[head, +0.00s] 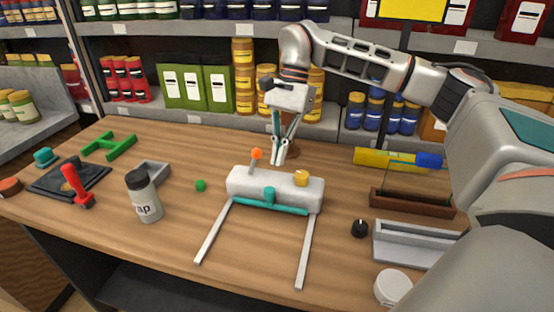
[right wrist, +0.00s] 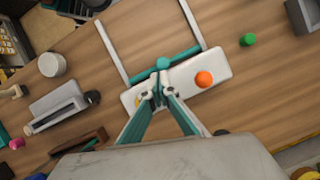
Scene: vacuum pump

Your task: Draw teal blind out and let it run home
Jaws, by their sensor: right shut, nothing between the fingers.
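A white blind housing (head: 245,180) stands on the table, with a teal bar (head: 255,205) along its front edge and a teal knob (head: 269,194) at the bar's middle. An orange ball (head: 257,154) on a stalk and a yellow knob (head: 301,178) are on the housing. My right gripper (head: 277,160) points down over the housing's back side, shut and empty. In the right wrist view its fingertips (right wrist: 160,88) overlap the housing (right wrist: 215,70), close to the teal knob (right wrist: 162,63). My left gripper is out of view.
A black knob (head: 360,228), a grey tray (head: 405,255) and a brown box (head: 410,204) lie to the right. The table in front between the rails is clear.

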